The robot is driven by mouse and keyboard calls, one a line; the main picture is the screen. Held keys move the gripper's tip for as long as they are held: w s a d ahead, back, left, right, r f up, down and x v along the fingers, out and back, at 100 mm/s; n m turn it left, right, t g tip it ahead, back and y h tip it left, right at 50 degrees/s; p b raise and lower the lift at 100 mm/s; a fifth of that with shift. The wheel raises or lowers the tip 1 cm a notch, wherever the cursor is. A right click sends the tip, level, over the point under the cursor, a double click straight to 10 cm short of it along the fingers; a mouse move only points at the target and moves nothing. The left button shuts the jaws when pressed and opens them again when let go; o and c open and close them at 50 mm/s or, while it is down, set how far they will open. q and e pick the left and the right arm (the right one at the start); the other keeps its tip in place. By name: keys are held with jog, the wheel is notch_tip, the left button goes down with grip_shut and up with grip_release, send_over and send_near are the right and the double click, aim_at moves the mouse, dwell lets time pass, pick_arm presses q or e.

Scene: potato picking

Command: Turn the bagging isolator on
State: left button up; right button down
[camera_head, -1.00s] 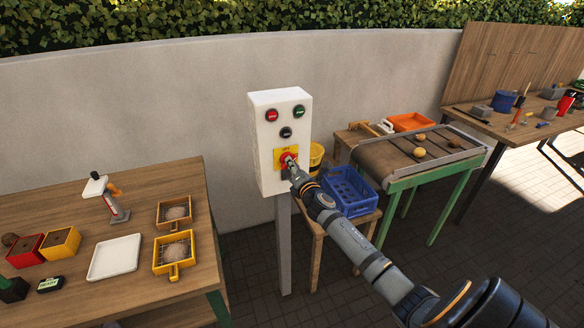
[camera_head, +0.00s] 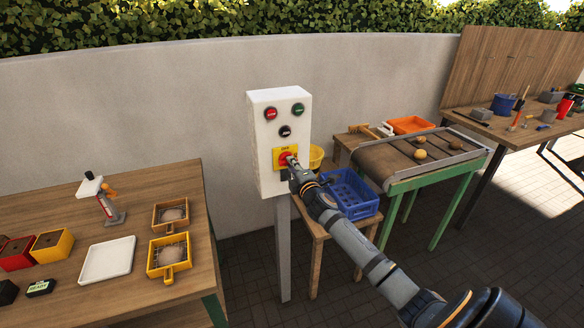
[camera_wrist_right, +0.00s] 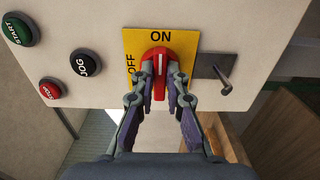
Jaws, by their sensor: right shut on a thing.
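The bagging isolator is a red rotary handle (camera_wrist_right: 157,65) on a yellow plate (camera_wrist_right: 131,44) marked ON and OFF. In the wrist view its long axis points up toward ON, while OFF is at the left. In the head view the yellow plate (camera_head: 278,153) sits low on the white control box (camera_head: 264,180). My right gripper (camera_wrist_right: 159,88) is shut on the handle, one finger on each side, and also shows in the head view (camera_head: 291,161). My left gripper is not in view.
STOP (camera_wrist_right: 50,89), JOG (camera_wrist_right: 84,63) and START (camera_wrist_right: 18,30) buttons sit beside the isolator, with a metal hasp (camera_wrist_right: 222,74) on its other side. A blue crate (camera_head: 352,207) stands behind my right arm. A conveyor (camera_head: 376,163) is at right, a wooden table (camera_head: 204,262) at left.

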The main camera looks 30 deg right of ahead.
dwell(0.5)
jog(key=c, duration=1.4)
grip_release()
jog(key=shift+d, duration=0.1)
jog(key=shift+o, duration=0.2)
jog(key=v, duration=1.2)
